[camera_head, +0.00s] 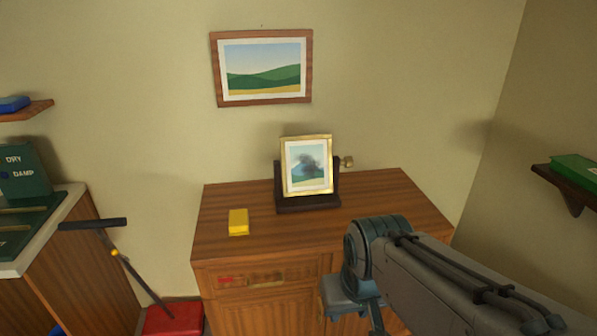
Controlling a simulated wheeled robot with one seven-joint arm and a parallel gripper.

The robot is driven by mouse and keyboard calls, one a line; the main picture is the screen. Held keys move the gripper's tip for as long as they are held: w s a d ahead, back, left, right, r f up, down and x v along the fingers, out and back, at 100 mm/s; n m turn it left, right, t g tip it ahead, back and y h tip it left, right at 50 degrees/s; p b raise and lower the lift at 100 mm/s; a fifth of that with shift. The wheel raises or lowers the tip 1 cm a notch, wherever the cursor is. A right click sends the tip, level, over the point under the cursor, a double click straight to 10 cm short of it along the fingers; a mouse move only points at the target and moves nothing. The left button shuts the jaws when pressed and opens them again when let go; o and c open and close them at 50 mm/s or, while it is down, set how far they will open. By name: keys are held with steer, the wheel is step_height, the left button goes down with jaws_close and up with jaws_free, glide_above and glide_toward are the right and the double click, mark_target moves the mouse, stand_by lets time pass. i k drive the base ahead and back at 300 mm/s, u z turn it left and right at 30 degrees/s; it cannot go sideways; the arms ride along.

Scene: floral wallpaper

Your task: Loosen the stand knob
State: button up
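A small brass knob (348,161) sticks out from the right side of a dark stand (306,206) on the wooden cabinet. The stand holds a small gold-framed picture (326,188), tilted back slightly, with a dark smudge over its landscape. My gripper (356,318) is low in the view, in front of the cabinet, below and well apart from the knob. It points down and is cut off by the bottom edge, so its fingers cannot be made out clearly. I see nothing held in it.
The top right of the stand is clear. A landscape picture (263,68) hangs above. A counter (80,205) and black-handled tool (130,265) stand left; a shelf (570,182) is at right.

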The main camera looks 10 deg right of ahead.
mark_target(348, 162)
steer(key=k, duration=0.65)
steer(key=z, duration=0.8)
steer(key=i, duration=1.7)
steer(key=u, duration=0.8)
